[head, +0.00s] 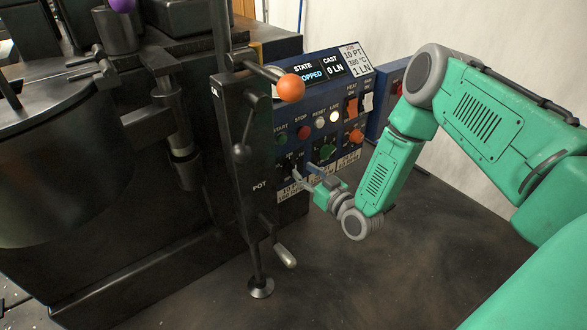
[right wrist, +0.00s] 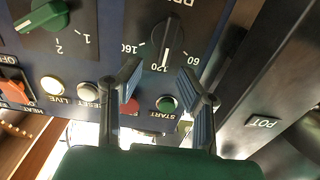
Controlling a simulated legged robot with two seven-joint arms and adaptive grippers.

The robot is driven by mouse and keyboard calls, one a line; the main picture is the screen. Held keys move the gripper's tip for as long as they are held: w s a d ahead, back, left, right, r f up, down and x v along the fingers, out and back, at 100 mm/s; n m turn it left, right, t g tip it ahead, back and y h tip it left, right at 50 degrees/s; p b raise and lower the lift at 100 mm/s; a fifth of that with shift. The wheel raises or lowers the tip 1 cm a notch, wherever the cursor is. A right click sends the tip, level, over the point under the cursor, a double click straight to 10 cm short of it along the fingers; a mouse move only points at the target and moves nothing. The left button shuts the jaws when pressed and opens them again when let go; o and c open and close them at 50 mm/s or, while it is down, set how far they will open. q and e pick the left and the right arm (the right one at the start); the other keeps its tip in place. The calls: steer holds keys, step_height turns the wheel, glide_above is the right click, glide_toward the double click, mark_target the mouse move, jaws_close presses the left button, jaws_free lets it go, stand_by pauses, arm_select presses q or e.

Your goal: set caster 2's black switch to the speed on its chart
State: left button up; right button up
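The black switch (right wrist: 167,42) shows in the right wrist view, where the panel appears upside down. Its white line points toward 120, between 60 and 160. My right gripper (right wrist: 160,82) is open, with one finger on each side just short of the switch; I cannot tell any contact. In the head view the right gripper (head: 303,174) is at the lower left of the blue panel (head: 283,104) and hides part of it. My left gripper is out of view.
A black lever post with an orange ball (head: 290,88) stands just left of the panel. A green knob (right wrist: 42,17) and START button (right wrist: 167,104) are near the switch. The display (head: 320,70) reads stopped. A job card (head: 352,55) sits beside it.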

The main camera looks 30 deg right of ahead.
mark_target(296, 164)
steer(key=w, duration=0.2)
steer(key=w+a+b, duration=0.1)
steer(key=w, duration=0.1)
steer(key=shift+w+a+r, duration=0.15)
steer(key=shift+r, duration=0.05)
steer(key=shift+d+f, duration=0.15)
steer(key=shift+d, duration=0.2)
jaws_close()
steer(key=shift+d, duration=0.1)
